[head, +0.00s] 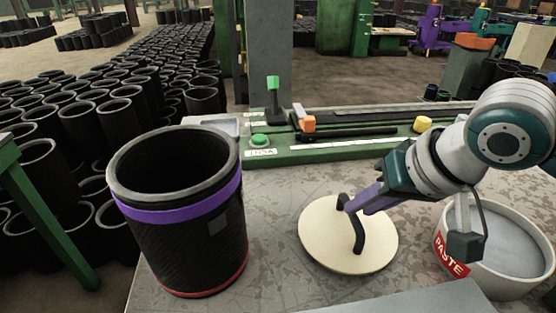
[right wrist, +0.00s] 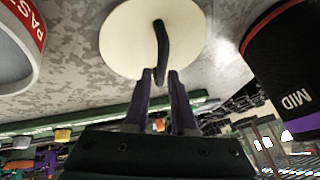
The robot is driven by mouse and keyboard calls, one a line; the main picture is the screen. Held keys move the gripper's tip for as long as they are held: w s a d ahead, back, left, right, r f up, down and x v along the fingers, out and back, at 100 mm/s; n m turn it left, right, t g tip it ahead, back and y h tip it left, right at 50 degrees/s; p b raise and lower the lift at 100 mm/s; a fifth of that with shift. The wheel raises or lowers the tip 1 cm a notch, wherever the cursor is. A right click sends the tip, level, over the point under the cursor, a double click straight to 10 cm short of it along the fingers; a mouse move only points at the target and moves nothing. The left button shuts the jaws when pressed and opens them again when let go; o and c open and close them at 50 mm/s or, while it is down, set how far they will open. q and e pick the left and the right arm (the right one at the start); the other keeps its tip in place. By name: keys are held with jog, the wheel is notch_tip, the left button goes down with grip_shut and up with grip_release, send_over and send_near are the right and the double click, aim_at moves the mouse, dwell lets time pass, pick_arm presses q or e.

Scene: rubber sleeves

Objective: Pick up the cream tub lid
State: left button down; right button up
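The cream tub lid (head: 318,236) is a round disc with a black arched handle (head: 358,237). It appears to lie on the grey worktop in the head view. The right wrist view shows the lid (right wrist: 125,38) at the top, its handle (right wrist: 161,42) running down to the fingers. My right gripper (head: 349,207) has purple fingers, one on each side of the handle; they also show in the right wrist view (right wrist: 161,76). The gap between them is narrow, and I cannot tell whether they press on the handle. My left gripper is out of view.
A white paste tub (head: 510,282) with grey contents stands right of the lid, under my right arm. A large black sleeve (head: 177,250) with a purple band stands to the left. A green fixture (head: 285,152) runs along the back. Worktop between sleeve and lid is clear.

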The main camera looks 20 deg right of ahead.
aim_at(349, 222)
jog(key=b+x, duration=0.1)
jog(key=x, duration=0.3)
jog(key=shift+a+f, duration=0.15)
grip_shut()
